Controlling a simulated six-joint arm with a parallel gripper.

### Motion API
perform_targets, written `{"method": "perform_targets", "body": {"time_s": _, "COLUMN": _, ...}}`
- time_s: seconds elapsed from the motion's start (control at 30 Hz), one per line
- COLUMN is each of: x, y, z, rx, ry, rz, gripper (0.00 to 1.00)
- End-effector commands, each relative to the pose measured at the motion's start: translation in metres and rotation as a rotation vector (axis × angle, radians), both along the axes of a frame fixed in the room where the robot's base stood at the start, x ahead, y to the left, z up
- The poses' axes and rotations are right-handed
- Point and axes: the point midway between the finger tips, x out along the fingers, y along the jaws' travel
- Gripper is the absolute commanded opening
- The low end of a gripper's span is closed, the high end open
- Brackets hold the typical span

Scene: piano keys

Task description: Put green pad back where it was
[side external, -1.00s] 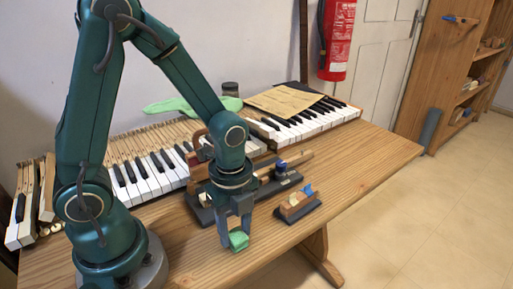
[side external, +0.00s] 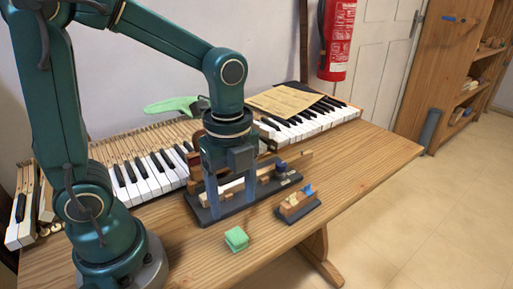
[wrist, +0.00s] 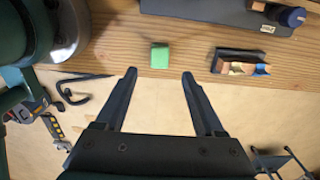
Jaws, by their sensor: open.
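The green pad (side external: 236,239) is a small block lying on the wooden table near its front edge. It stands apart from the dark fixture behind it. My gripper (side external: 231,203) is open and empty, raised above and behind the pad in front of the fixture. In the wrist view, the pad (wrist: 160,57) lies beyond the two spread fingertips (wrist: 159,72), centred between them and not held.
A dark fixture (side external: 236,207) with a wooden key stands behind the pad. A small dark block with wooden and blue pieces (side external: 297,204) sits to the right. Piano keyboards (side external: 150,178) line the back. The table front right (side external: 350,170) is clear.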

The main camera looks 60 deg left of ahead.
Motion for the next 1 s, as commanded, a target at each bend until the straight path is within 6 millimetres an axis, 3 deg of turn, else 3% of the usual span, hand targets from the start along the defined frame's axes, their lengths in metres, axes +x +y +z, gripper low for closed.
{"method": "perform_targets", "body": {"time_s": 0.2, "x": 0.001, "y": 0.000, "z": 0.028, "rx": -0.001, "ry": -0.004, "rz": -0.001, "gripper": 0.71}}
{"method": "perform_targets", "body": {"time_s": 0.37, "x": -0.001, "y": 0.000, "z": 0.037, "rx": -0.001, "ry": -0.008, "rz": 0.022, "gripper": 0.71}}
{"method": "perform_targets", "body": {"time_s": 0.47, "x": -0.005, "y": 0.001, "z": 0.042, "rx": -0.006, "ry": -0.044, "rz": 0.127, "gripper": 0.71}}
{"method": "perform_targets", "body": {"time_s": 0.57, "x": -0.011, "y": 0.002, "z": 0.048, "rx": -0.026, "ry": -0.113, "rz": 0.338, "gripper": 0.71}}
{"method": "perform_targets", "body": {"time_s": 0.8, "x": -0.031, "y": 0.007, "z": 0.058, "rx": -0.178, "ry": -0.300, "rz": 1.007, "gripper": 0.71}}
{"method": "perform_targets", "body": {"time_s": 1.0, "x": -0.040, "y": 0.009, "z": 0.059, "rx": -0.329, "ry": -0.376, "rz": 1.397, "gripper": 0.71}}
